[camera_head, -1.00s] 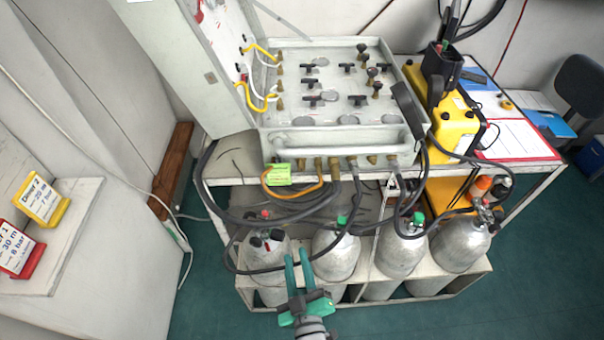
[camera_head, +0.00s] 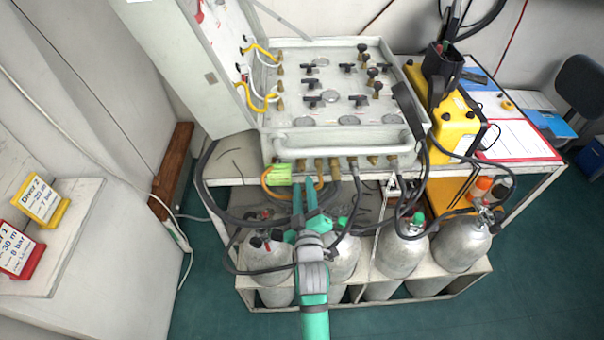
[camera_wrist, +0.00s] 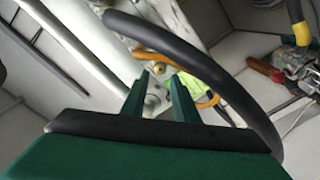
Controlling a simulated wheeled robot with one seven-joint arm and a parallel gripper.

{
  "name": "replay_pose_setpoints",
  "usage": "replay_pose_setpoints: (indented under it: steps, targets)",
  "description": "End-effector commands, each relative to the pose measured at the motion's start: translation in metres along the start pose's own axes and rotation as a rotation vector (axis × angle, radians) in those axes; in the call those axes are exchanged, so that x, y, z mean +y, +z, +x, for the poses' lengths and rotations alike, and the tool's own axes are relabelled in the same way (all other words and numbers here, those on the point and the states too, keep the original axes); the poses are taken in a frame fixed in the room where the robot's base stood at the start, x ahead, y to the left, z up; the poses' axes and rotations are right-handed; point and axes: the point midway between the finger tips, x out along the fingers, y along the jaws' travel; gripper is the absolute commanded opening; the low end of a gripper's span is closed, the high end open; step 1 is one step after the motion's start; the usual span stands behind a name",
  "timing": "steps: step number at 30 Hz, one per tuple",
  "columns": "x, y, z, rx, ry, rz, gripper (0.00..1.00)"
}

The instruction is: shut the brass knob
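The open grey-white valve panel (camera_head: 275,140) stands on the cart's top. Its face carries several dark T-handles and, to the right, dark round knobs on brass stems, such as one knob (camera_head: 372,72) and another (camera_head: 377,86). I cannot tell which one is the brass knob. Brass fittings (camera_head: 320,166) line the panel's lower front. My gripper (camera_head: 305,188) is in front of and below these fittings, apart from the knobs. In the wrist view, my gripper (camera_wrist: 160,82) has its two green fingers apart with nothing clearly held between them.
Black hoses loop in front of the cart, and one thick hose (camera_wrist: 215,75) arcs across the wrist view. Several grey cylinders (camera_head: 400,250) stand below. A yellow case (camera_head: 455,125) and red clipboard (camera_head: 512,140) are at right. The open lid (camera_head: 190,60) stands at left.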

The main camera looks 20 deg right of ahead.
Motion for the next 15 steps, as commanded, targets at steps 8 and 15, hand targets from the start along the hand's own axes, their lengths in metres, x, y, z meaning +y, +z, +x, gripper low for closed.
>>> replay_pose_setpoints:
  steps: [8, 15]
  targets:
    - [0.001, 0.0, 0.041, 0.0, 0.001, 0.002, 0.27]
    - [0.0, 0.0, 0.058, -0.001, -0.001, 0.001, 0.27]
